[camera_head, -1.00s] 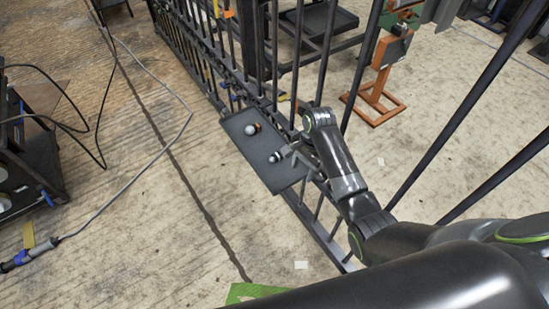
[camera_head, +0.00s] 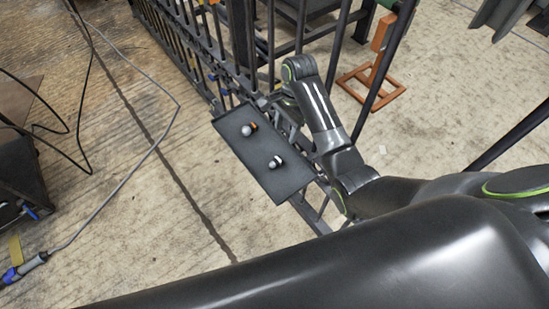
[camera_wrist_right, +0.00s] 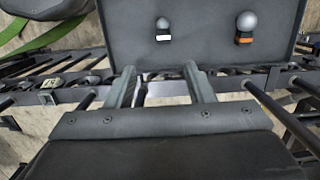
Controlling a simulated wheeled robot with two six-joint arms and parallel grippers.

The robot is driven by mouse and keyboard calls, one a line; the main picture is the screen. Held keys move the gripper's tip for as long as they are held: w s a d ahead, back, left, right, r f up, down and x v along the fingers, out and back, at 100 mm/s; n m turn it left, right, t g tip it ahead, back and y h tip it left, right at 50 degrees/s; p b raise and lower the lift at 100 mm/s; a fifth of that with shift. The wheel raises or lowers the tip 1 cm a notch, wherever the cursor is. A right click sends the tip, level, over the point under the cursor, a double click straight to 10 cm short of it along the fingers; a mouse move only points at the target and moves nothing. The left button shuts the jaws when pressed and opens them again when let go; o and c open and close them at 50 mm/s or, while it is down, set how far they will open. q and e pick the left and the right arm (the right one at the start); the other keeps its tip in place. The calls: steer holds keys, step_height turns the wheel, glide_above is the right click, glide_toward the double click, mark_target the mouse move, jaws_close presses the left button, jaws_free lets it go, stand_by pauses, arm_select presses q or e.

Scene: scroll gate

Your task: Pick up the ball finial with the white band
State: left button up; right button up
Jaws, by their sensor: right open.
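The ball finial with the white band (camera_head: 275,162) lies on the dark tray (camera_head: 285,192), in its nearer half. It also shows in the right wrist view (camera_wrist_right: 163,24), with its white band toward my gripper. My right gripper (camera_wrist_right: 160,68) is open and empty. In the head view the right gripper is at the tray's far right edge, partly hidden by the wrist. My left gripper is not in view.
A second ball finial with an orange band (camera_head: 248,130) lies on the tray, farther back. The dark barred gate (camera_head: 205,60) runs along the tray's right side. An orange stand (camera_head: 372,90) is beyond it. The floor left of the tray is mostly clear, crossed by a cable.

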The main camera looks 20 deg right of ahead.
steer(key=b, duration=0.2)
glide_above(276, 161)
steer(key=d, duration=0.2)
step_height(276, 161, down, 9)
steer(key=shift+a+r, duration=0.1)
steer(key=shift+a+f, duration=0.2)
steer(key=shift+f, duration=0.65)
steer(key=f+b, duration=0.1)
steer(key=f, duration=0.1)
steer(key=a+f, duration=0.1)
steer(key=shift+w+f+b, duration=0.15)
steer(key=shift+f+b, duration=0.2)
steer(key=shift+a+f, duration=0.1)
steer(key=shift+f, duration=0.35)
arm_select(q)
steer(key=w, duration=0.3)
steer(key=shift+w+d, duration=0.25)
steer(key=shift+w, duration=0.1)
arm_select(e)
jaws_close()
